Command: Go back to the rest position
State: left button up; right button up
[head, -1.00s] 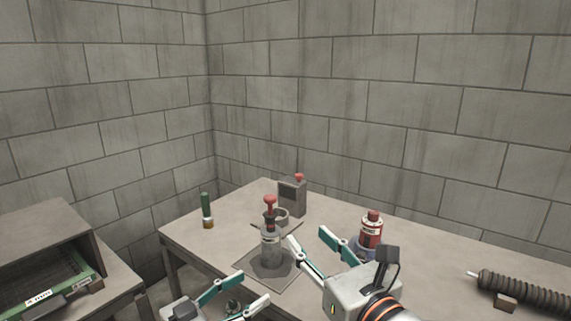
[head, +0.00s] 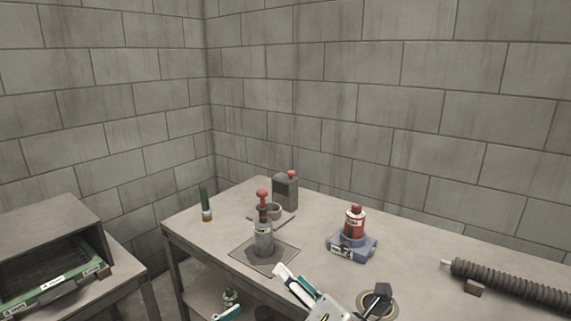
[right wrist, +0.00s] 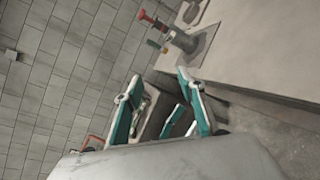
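My right gripper (head: 289,273) is at the front edge of the table in the head view, near the dark square mat (head: 284,254). In the right wrist view its two teal-and-white fingers (right wrist: 157,87) stand apart with nothing held between them. Of my left gripper, only a teal finger part (head: 228,313) shows at the bottom edge of the head view, below the tabletop. Whether it is open or shut cannot be seen.
On the table (head: 320,220) stand a grey red-knobbed cylinder (head: 263,240), grey box (head: 285,191), green tube (head: 205,203), red bottle (head: 355,222) on a blue-grey block (head: 350,247) and ribbed hose (head: 510,283). A cabinet (head: 45,230) with a green drawer is left.

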jog(key=s+d+f+m+g+h+p, duration=0.1)
jog(key=s+d+f+m+p, duration=0.15)
jog(key=f+m, duration=0.55)
jog(key=s+d+f+m+g+h+p, duration=0.1)
jog(key=s+d+f+m, duration=0.25)
jog(key=f+m, duration=0.45)
pick_arm(q)
jog(key=s+a+f+n+g+y+p, duration=0.1)
jog(key=s+a+f+y, duration=0.3)
jog(key=s+f, duration=0.5)
jog(key=s+a+f+n+g+y+p, duration=0.1)
jog(key=s+a+f+n+y, duration=0.2)
jog(key=s+a+f, duration=0.4)
jog(key=s+f+y, duration=0.1)
jog(key=s+f, duration=0.1)
jog(key=s, duration=0.5)
jog(key=shift+s+f+y, duration=0.2)
jog(key=shift+s+y, duration=0.1)
jog(key=shift+s, duration=0.1)
pick_arm(e)
jog(key=s+d+f+m+g+h, duration=0.1)
jog(key=s+d+f+m, duration=0.5)
jog(key=s+f, duration=0.2)
jog(key=s+d+f+m+h, duration=0.2)
jog(key=s+d+f+m, duration=0.4)
jog(key=s+f, duration=0.2)
jog(key=shift+s+d+g+h, duration=0.2)
jog(key=shift+s+g+h, duration=0.15)
jog(key=shift+s, duration=0.4)
